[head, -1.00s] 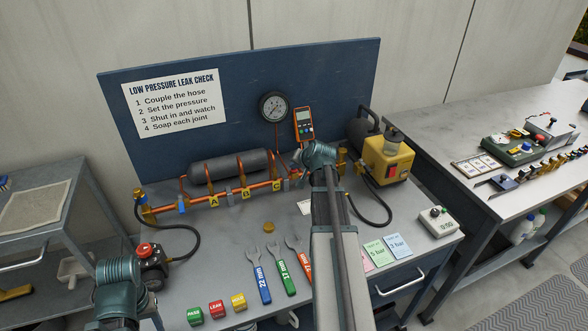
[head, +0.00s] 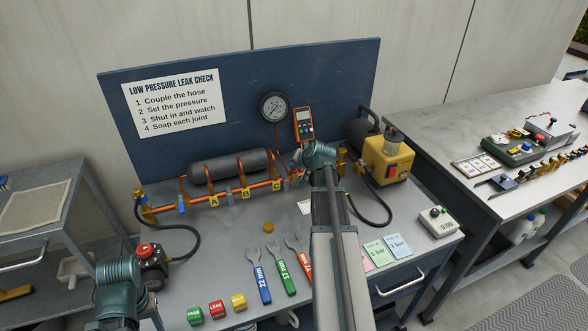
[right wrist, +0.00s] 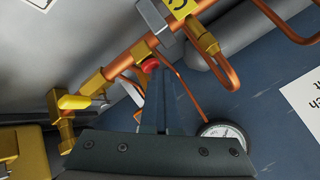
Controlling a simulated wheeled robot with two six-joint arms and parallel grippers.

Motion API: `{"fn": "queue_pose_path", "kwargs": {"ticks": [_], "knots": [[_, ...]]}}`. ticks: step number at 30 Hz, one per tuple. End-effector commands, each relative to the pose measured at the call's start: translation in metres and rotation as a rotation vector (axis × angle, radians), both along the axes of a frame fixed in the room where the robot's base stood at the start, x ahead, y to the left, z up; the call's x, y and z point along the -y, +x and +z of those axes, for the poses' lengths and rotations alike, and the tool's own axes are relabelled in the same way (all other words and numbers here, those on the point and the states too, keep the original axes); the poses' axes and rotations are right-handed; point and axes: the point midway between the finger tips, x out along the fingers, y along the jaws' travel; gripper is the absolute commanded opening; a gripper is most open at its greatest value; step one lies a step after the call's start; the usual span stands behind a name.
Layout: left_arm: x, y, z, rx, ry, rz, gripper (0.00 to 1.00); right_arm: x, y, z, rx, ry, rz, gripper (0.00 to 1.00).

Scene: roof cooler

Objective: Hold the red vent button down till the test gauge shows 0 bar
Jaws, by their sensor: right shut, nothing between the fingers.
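The red vent button (right wrist: 150,65) shows in the right wrist view on a brass fitting of the copper pipe, partly covered by my fingertips. My right gripper (right wrist: 156,75) is shut and empty, its tips at the button; I cannot tell how far the button is pressed. In the head view my right wrist hides the button. The round test gauge (head: 273,107) hangs on the blue backboard and also shows in the right wrist view (right wrist: 224,133); its reading is too small to tell. My left arm stands at the lower left; its fingers do not show.
A yellow pump (head: 388,160) with a black hose stands right of my right arm. An orange handheld meter (head: 304,124) is on the backboard. Wrenches (head: 260,275) and coloured blocks (head: 217,308) lie in front.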

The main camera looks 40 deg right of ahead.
Motion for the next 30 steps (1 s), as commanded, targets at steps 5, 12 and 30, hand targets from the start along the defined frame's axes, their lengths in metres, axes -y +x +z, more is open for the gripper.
{"fn": "queue_pose_path", "kwargs": {"ticks": [5, 12, 30], "knots": [[0.000, 0.000, 0.000, 0.000, 0.000, 0.000, 0.53, 0.000, 0.000, 0.000, -0.002, 0.000, 0.001, 0.00], [0.000, 0.000, 0.000, 0.000, 0.000, 0.000, 0.53, 0.000, 0.000, -0.001, -0.002, 0.000, 0.001, 0.00], [0.000, 0.000, 0.010, 0.000, 0.000, 0.000, 0.53, 0.000, 0.000, 0.010, -0.002, 0.000, 0.001, 0.00]]}}
